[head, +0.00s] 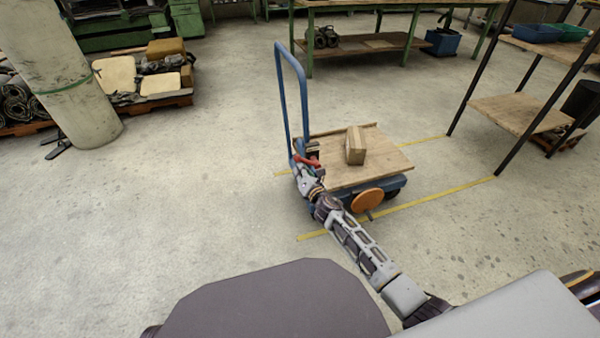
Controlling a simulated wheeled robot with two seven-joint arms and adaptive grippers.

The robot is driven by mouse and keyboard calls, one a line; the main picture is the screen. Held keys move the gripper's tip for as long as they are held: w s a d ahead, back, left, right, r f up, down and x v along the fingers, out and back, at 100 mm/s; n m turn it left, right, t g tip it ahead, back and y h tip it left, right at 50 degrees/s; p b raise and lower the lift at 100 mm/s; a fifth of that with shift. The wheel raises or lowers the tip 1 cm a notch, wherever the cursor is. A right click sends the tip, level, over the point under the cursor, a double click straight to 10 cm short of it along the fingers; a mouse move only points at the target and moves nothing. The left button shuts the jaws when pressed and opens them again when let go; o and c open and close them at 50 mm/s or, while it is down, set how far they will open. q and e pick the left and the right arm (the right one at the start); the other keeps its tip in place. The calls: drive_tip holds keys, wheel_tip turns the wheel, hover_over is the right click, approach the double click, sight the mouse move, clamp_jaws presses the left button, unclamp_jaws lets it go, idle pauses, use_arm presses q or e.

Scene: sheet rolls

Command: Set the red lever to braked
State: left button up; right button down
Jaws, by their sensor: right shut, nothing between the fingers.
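A red lever (309,162) shows at the handle end of a flatbed trolley (381,174) with a wooden deck and a blue push handle (279,95). My right arm reaches out from the lower right. Its gripper (304,167) is shut and empty, right at the red lever. It partly hides the lever, so I cannot tell whether they touch or which setting the lever is in. My left gripper is not in view.
A cardboard box (355,146) sits on the trolley deck. An orange disc (367,200) shows at its near side. Yellow lines (430,204) mark the floor around the trolley. A shelf rack (519,113) stands right, a concrete pillar (67,75) left. Floor left of the trolley is clear.

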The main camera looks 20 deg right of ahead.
sight(302, 161)
drive_tip(key=r+m, duration=0.1)
drive_tip(key=m, duration=0.1)
drive_tip(key=d+r+m+p, duration=0.1)
drive_tip(key=r+m, duration=0.1)
drive_tip(key=shift+d+y+p, duration=0.15)
drive_tip(key=shift+y+p, duration=0.15)
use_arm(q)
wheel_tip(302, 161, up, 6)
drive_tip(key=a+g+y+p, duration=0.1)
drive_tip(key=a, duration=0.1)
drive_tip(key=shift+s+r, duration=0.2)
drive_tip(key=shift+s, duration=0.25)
use_arm(e)
drive_tip(key=shift+d+r+m+t, duration=0.25)
drive_tip(key=shift+d+r+m, duration=0.2)
drive_tip(key=shift+m, duration=0.55)
drive_tip(key=shift+d+r+m+t, duration=0.25)
drive_tip(key=shift+d+r+m, duration=0.2)
drive_tip(key=shift+m, duration=0.55)
drive_tip(key=shift+w+a+f, duration=0.1)
